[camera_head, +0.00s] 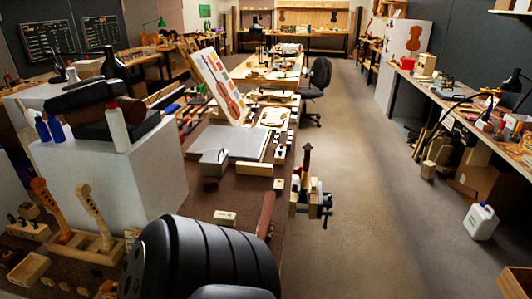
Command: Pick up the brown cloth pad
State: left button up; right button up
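I cannot clearly make out the brown cloth pad. A dark brown rounded item (132,110) lies among black items on the white block at the left; I cannot tell whether it is cloth. A small dark reddish-brown piece (210,184) sits on the bench in front of a grey block. A long reddish-brown strip (265,214) stands at the bench's right edge. Neither of my grippers shows. A large black ribbed body, which seems to be part of my arm, fills the bottom centre and hides the near part of the bench.
The white block (110,185) stands at the left with bottles on it. Violin necks stand in a wooden holder (85,245). A tilted violin poster (222,88) and a vise (312,195) are near the bench's right side. The floor (365,180) to the right is open; a white jug (481,221) stands there.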

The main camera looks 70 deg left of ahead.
aim_at(208, 184)
jog(key=i+l, duration=0.1)
jog(key=i, duration=0.2)
jog(key=i+l, duration=0.15)
jog(key=i, duration=0.2)
jog(key=i+u, duration=0.2)
jog(key=u, duration=0.25)
jog(key=i+u, duration=0.2)
jog(key=u, duration=0.25)
jog(key=i+l+u, duration=0.1)
jog(key=u, duration=0.35)
jog(key=i+u, duration=0.15)
jog(key=u, duration=0.25)
jog(key=i+l+u, duration=0.1)
jog(key=u, duration=0.35)
jog(key=i+l+u, duration=0.15)
jog(key=u, duration=0.25)
jog(key=i+l+u, duration=0.2)
jog(key=u, duration=0.2)
jog(key=i+l+u, duration=0.1)
jog(key=l+u, duration=0.15)
jog(key=u, duration=0.15)
